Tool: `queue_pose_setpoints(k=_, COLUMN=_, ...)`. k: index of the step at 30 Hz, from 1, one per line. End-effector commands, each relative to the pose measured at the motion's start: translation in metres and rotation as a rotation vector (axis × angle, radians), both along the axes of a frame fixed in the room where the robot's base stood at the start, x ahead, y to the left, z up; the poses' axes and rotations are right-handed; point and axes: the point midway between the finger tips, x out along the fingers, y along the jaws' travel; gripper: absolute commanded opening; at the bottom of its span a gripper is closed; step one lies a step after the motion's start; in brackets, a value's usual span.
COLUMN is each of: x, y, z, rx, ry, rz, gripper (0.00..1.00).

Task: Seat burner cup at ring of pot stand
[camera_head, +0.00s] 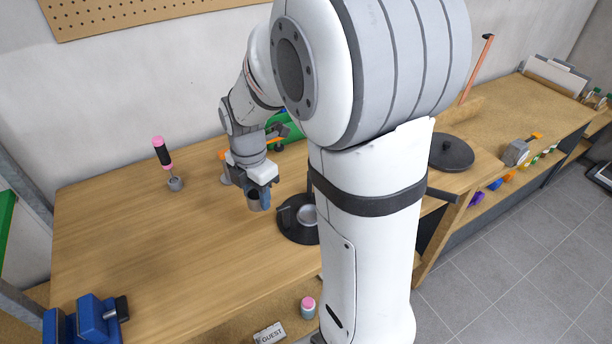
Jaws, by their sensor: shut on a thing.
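My gripper (259,196) hangs over the wooden workbench, pointing down, with its jaws shut on a small dark grey cup, the burner cup (253,203). The cup is held about upright, and the fingers hide part of it. The pot stand (292,228) is to the right of my gripper, with a black round base and a grey round piece on it. My own arm covers its right side, so I cannot make out its ring clearly. The cup and the stand look apart.
A blue vise (92,318) is at the front left. Green and orange items (285,130) lie behind my gripper. The left of the bench (130,240) is clear.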

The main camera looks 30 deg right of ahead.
Motion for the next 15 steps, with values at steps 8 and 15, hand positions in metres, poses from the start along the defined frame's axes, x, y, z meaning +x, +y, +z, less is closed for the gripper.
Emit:
queue_pose_setpoints(k=8, x=0.000, y=-0.002, z=0.000, rx=0.000, ry=0.000, rz=-0.005, gripper=0.14)
queue_pose_setpoints(k=15, x=-0.001, y=-0.044, z=0.022, rx=-0.001, ry=-0.001, rz=-0.040, gripper=0.14)
